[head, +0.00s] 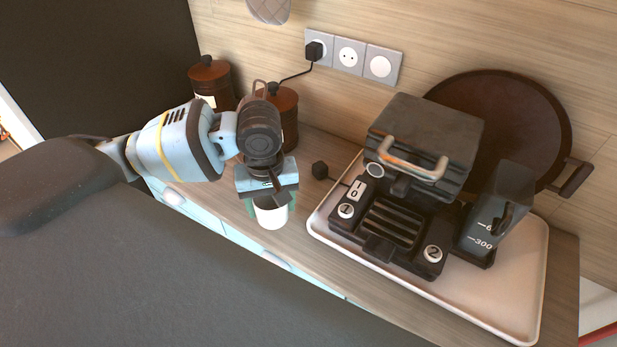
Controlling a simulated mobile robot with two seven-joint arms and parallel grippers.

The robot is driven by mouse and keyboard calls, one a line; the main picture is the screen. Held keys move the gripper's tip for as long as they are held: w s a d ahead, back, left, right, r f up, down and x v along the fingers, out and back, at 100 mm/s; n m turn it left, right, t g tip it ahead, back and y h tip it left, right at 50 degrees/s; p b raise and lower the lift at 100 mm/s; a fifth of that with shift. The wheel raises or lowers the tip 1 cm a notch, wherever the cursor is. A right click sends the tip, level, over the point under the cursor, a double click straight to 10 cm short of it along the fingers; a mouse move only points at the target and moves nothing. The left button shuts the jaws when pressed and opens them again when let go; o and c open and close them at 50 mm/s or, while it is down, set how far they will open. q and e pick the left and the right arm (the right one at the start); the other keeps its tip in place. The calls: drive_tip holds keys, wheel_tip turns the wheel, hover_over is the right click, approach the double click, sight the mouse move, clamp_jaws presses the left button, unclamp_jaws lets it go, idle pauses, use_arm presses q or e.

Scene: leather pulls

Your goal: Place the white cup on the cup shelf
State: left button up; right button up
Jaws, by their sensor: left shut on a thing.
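The white cup (271,215) shows just below my left gripper (268,195), near the front edge of the wooden counter. My left gripper comes in from the left, points down and is shut on the cup. The gripper hides the upper part of the cup. I cannot tell whether the cup touches the counter. I cannot make out a cup shelf in this view. My right gripper is not in view.
A white tray (325,228) to the right holds a black grill appliance (420,140) and a measuring jug (490,215). Brown canisters (208,80) stand behind my arm. A round dark pan (500,105) leans on the wall.

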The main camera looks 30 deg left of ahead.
use_arm(q)
drive_tip(key=w+a, duration=0.1)
drive_tip(key=w, duration=0.3)
drive_tip(key=w+a+f+b, duration=0.1)
drive_tip(key=w, duration=0.3)
drive_tip(key=w+a, duration=0.1)
drive_tip(key=w, duration=0.4)
drive_tip(key=shift+f+b, duration=0.25)
drive_tip(key=shift+b, duration=0.05)
drive_tip(key=shift+w+r, duration=0.15)
drive_tip(key=shift+w, duration=0.1)
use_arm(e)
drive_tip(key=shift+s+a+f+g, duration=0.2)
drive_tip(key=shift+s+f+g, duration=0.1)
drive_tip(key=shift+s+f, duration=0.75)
use_arm(q)
drive_tip(key=shift+w, duration=0.15)
drive_tip(key=shift+w+a+f, duration=0.15)
drive_tip(key=shift+w+f, duration=0.05)
drive_tip(key=shift+w, duration=0.1)
drive_tip(key=shift+f, duration=1.6)
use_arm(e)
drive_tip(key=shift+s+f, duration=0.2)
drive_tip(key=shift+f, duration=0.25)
use_arm(q)
drive_tip(key=o, duration=0.8)
drive_tip(key=shift+s+f, duration=0.1)
drive_tip(key=shift+f, duration=0.05)
